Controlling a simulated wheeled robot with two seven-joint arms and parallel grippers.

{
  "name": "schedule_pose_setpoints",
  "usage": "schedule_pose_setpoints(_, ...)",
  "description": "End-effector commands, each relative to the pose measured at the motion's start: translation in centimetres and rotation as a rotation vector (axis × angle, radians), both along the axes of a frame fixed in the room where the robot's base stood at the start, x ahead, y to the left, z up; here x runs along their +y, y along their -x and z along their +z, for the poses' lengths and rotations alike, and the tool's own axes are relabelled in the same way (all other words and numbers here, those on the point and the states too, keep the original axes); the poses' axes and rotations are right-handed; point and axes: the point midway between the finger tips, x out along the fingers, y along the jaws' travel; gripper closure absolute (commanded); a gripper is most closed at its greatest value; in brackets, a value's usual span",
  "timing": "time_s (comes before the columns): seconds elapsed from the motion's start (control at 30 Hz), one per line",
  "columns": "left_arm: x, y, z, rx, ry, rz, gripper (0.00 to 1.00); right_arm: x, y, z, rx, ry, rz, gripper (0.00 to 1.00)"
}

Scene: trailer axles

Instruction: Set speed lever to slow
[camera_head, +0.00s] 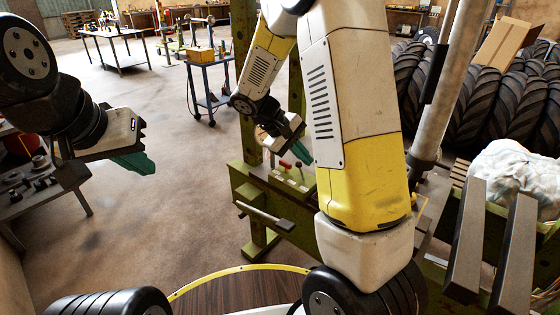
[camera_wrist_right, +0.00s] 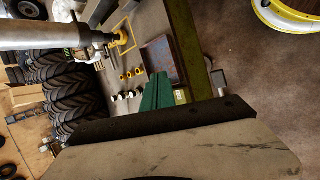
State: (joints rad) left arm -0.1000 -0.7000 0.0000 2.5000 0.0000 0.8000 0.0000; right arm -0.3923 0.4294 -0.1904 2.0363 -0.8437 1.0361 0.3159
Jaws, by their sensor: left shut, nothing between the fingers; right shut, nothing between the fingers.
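A green machine frame (camera_head: 258,190) stands in the middle of the head view. I cannot tell which is the speed lever. My left gripper (camera_head: 136,163) is shut and empty, left of the machine.
My right arm covers much of the middle. Large tyres (camera_head: 510,100), a white bag (camera_head: 515,175) and an open cardboard box (camera_head: 503,43) are at the right. A blue trolley (camera_head: 212,90) stands behind. The floor between my left gripper and the machine is clear.

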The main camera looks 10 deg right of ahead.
Motion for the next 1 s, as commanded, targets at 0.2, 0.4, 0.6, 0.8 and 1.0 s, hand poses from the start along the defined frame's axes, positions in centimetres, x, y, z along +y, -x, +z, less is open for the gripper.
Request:
schedule_pose_setpoints(0.2, 0.0, 0.0, 0.0, 0.000, 0.000, 0.000, 1.00, 0.3, -4.4, -4.7, 0.059, 0.241, 0.132, 1.00)
schedule_pose_setpoints(0.4, 0.0, 0.0, 0.0, 0.000, 0.000, 0.000, 1.00, 1.3, -8.3, -8.9, 0.081, 0.454, 0.277, 1.00)
schedule_pose_setpoints(0.6, 0.0, 0.0, 0.0, 0.000, 0.000, 0.000, 1.00, 3.2, -11.7, -13.6, 0.079, 0.662, 0.451, 1.00)
schedule_pose_setpoints(0.8, 0.0, 0.0, 0.0, 0.000, 0.000, 0.000, 1.00, 6.0, -14.2, -18.4, 0.055, 0.838, 0.638, 1.00)
schedule_pose_setpoints(1.0, 0.0, 0.0, 0.0, 0.000, 0.000, 0.000, 1.00, 8.2, -15.3, -21.7, 0.029, 0.940, 0.771, 1.00)
